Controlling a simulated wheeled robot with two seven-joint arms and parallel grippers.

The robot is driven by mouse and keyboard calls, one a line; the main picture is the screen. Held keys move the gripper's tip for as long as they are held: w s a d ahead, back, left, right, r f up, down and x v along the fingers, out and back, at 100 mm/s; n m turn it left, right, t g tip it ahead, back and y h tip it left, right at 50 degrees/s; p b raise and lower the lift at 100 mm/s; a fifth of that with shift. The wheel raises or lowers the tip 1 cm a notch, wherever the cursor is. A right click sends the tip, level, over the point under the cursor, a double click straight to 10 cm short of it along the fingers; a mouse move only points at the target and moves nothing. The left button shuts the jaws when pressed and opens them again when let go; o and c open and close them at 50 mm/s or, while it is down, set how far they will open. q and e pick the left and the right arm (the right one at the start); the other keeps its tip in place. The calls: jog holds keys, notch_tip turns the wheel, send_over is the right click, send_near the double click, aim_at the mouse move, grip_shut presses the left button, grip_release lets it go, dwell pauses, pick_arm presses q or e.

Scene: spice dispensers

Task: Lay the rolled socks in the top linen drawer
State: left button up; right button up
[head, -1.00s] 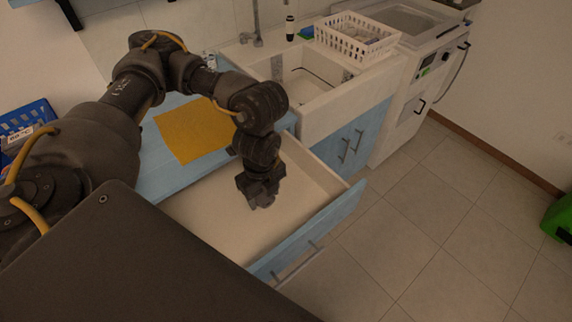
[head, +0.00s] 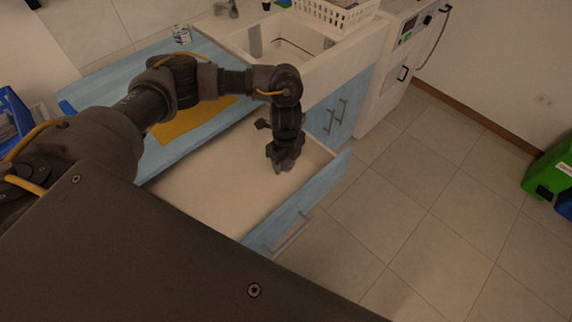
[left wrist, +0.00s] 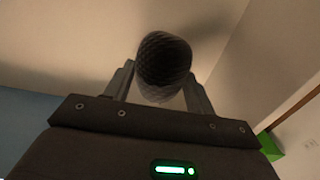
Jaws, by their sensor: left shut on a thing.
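The top drawer (head: 205,197) is pulled open below the blue counter, with a pale, bare inside and a blue front. My left gripper (head: 281,168) is over the right part of the drawer, pointing down. In the left wrist view it is shut on the rolled socks (left wrist: 164,60), a dark, textured, rounded bundle between its two fingers. In the head view the small grey end of the socks (head: 283,168) shows just below the fingers. I cannot tell whether they touch the drawer floor. My right gripper is out of view.
A yellow cloth (head: 190,122) lies on the blue counter (head: 160,150) behind the drawer. A sink (head: 290,42) and a white basket (head: 335,14) are at the back. A green bin (head: 549,170) stands at far right. The tiled floor between is clear.

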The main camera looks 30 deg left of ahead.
pick_arm(q)
notch_tip(320, 180, down, 2)
jog(key=shift+f, duration=0.1)
jog(key=o, duration=1)
jog(key=shift+f, duration=0.1)
notch_tip(320, 180, up, 12)
jog(key=shift+r+p, duration=0.15)
jog(key=shift+p, duration=0.55)
